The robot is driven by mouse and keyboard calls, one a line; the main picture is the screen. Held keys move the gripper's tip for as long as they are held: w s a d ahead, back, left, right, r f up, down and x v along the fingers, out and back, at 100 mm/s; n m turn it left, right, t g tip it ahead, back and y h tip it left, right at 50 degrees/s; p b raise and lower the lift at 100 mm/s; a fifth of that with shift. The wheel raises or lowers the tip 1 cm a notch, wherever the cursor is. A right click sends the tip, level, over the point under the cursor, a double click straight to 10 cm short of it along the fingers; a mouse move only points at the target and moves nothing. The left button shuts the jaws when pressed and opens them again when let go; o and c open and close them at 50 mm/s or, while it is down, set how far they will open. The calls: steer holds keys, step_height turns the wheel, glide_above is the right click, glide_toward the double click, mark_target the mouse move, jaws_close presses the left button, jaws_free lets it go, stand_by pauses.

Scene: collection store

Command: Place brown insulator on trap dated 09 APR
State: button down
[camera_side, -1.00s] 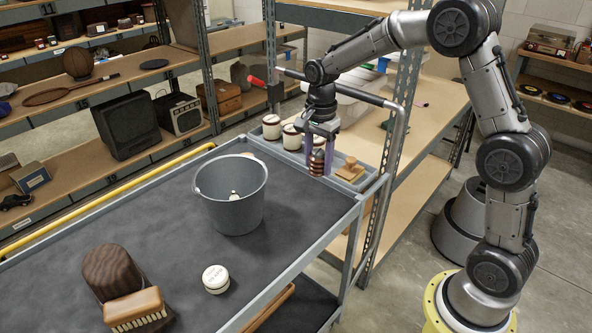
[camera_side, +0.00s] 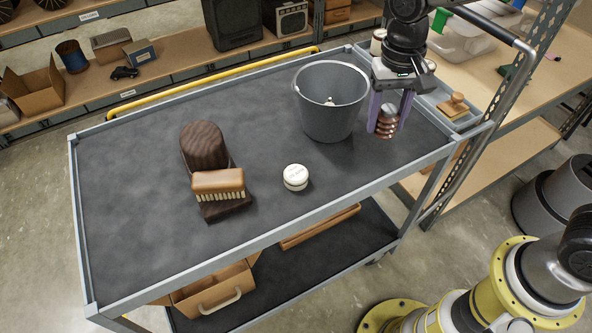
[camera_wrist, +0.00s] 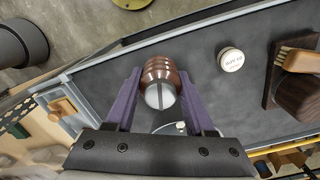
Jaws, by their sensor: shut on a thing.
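My gripper (camera_side: 389,125) is shut on the brown insulator (camera_side: 384,122), a ribbed, glossy piece with a grey end, held between two purple fingers above the cart's right part. The insulator shows close up between the fingers in the wrist view (camera_wrist: 160,80). A round white trap (camera_side: 296,177) with dark printing on top lies on the dark cart mat, left of and nearer the camera than my gripper. It also shows in the wrist view (camera_wrist: 231,60); its date is too small to read surely. More white-topped round pieces (camera_side: 378,41) are partly hidden behind my gripper.
A grey bucket (camera_side: 331,120) stands close left of my gripper, with something small and light inside. A grey tray (camera_side: 434,98) at the cart's end holds a wooden-handled block (camera_side: 454,107). The mat's front is clear.

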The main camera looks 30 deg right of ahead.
steer(key=s+a+r+n, duration=0.1)
steer(key=s+a+n, duration=0.25)
steer(key=a, duration=0.45)
glide_above(295, 172)
steer(key=s, duration=0.1)
steer(key=shift+m, duration=0.25)
steer(key=f, duration=0.8)
steer(key=shift+d+f, duration=0.1)
steer(key=shift+d, duration=0.25)
steer(key=shift+w+a+f, duration=0.25)
steer(key=shift+w+f, duration=0.2)
steer(key=shift+f, duration=0.15)
steer(key=shift+w+f, duration=0.1)
steer(key=shift+f, duration=1.5)
steer(key=shift+f, duration=0.1)
steer(key=shift+c, duration=1.3)
jaws_free()
